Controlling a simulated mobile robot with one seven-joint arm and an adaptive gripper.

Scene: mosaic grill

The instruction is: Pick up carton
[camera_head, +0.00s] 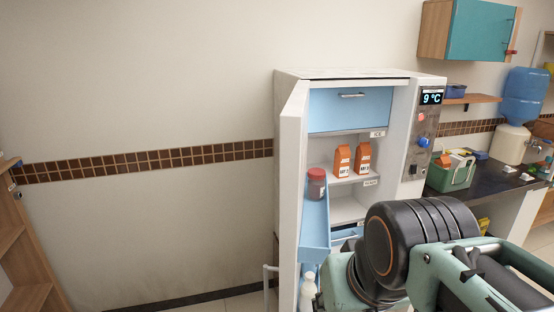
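Two orange cartons with white labels stand upright side by side on a shelf inside the open fridge in the head view. The left carton (342,161) and the right carton (363,159) look alike, with a small gap between them. The lettering is too small to read. My arm fills the lower right, in front of the fridge's lower part. My gripper's fingers do not show, so I cannot see its state. Neither carton is covered by my arm.
The white fridge (342,74) has its door (291,170) open to the left. A red-lidded jar (316,184) sits in a blue door bin (314,225). A blue drawer (350,108) is above the cartons. A counter with a green container (450,174) stands to the right.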

